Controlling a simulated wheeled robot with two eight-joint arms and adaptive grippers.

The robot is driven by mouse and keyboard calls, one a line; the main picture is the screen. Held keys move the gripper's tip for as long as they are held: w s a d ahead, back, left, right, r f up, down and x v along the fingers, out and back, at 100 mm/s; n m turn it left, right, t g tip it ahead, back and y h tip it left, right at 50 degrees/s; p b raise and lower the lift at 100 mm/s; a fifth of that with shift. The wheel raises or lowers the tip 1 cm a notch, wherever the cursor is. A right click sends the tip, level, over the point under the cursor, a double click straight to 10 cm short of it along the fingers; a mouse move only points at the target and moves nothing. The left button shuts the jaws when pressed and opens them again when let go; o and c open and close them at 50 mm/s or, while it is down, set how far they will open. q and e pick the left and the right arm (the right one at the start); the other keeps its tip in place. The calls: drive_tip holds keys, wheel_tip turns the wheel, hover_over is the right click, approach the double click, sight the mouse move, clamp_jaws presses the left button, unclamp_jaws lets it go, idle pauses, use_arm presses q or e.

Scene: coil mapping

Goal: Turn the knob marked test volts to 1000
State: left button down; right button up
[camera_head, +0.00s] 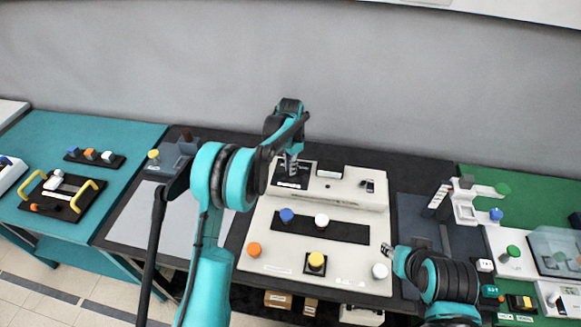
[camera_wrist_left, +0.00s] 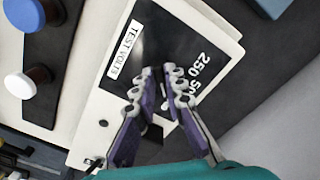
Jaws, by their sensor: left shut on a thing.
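The test volts dial plate is a black square (camera_head: 305,170) at the back left of the white panel in the head view. In the left wrist view a white label reading TEST VOLTS (camera_wrist_left: 126,48) and white numerals, including 250 (camera_wrist_left: 199,63), show on the black plate. My left gripper (camera_head: 291,166) reaches down onto this plate; in the wrist view its purple fingers (camera_wrist_left: 160,80) are closed in over the dial. It is shut on the knob, which the fingers mostly hide, so its pointing direction cannot be told. My right gripper (camera_head: 387,249) is low beside the panel's right edge; its jaws are too small to read.
The white panel (camera_head: 357,212) carries a black strip with a blue knob (camera_head: 286,215) and a white knob (camera_head: 321,220). An orange knob (camera_head: 254,250), a yellow button (camera_head: 316,260) and a white knob (camera_head: 380,271) stand along its front. Other benches flank it.

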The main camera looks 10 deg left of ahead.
use_arm(q)
drive_tip(key=c, duration=1.6)
unclamp_jaws()
wheel_tip(320, 180, up, 12)
